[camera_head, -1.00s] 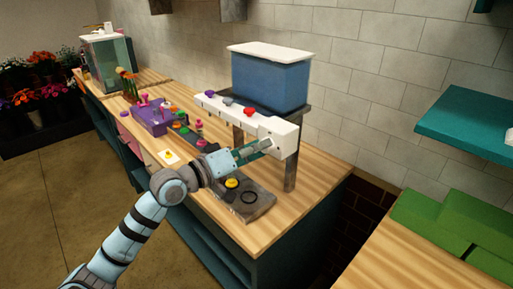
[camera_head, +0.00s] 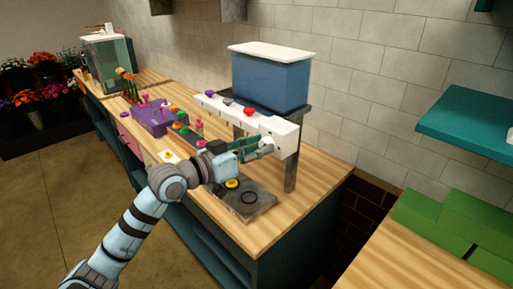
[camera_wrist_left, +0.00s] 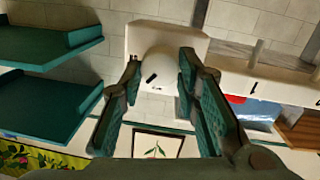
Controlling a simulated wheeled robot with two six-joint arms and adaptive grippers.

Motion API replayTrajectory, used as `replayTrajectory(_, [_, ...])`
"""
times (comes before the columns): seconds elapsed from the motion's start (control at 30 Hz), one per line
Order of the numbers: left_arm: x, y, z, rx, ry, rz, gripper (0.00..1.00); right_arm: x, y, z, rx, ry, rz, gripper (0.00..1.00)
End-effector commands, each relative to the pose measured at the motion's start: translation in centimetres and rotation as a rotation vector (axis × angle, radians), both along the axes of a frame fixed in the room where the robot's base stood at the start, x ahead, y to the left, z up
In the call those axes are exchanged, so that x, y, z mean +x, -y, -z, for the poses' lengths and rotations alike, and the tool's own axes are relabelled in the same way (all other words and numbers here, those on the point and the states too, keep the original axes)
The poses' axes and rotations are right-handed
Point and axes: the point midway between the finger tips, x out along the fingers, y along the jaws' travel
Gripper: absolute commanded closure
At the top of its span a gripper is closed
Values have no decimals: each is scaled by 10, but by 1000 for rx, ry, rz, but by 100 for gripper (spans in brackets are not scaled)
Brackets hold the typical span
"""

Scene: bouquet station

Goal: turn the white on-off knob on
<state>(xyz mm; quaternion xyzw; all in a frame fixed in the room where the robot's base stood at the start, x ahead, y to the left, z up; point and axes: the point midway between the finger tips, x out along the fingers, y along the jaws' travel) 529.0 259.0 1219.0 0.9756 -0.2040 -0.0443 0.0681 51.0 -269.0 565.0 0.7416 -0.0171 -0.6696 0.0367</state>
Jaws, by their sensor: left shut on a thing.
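The white on-off knob (camera_wrist_left: 160,67) shows in the left wrist view as a rounded white knob with a dark mark on its face. It sits on the end of the white dispenser bar (camera_head: 285,137). My left gripper (camera_head: 269,147) reaches the near end of the bar in the head view. In the left wrist view its two teal fingers (camera_wrist_left: 160,75) stand on either side of the knob and are shut on it. My right gripper is in neither view.
A blue tank with a white lid (camera_head: 270,78) stands behind the bar on a dark stand. A grey tray (camera_head: 246,203) with a yellow item and a black ring lies below. A teal shelf (camera_head: 465,122) and green boxes (camera_head: 430,215) are at the right.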

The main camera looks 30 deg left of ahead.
Motion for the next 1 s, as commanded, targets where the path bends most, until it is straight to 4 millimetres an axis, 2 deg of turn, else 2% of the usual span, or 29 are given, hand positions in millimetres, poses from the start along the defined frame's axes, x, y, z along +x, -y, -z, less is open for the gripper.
replayTrajectory(0.7, [-1, 3, -4, 627, 225, -2, 98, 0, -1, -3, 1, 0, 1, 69])
replayTrajectory(1.0, [-1, 3, -4, 812, 290, -5, 98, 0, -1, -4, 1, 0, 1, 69])
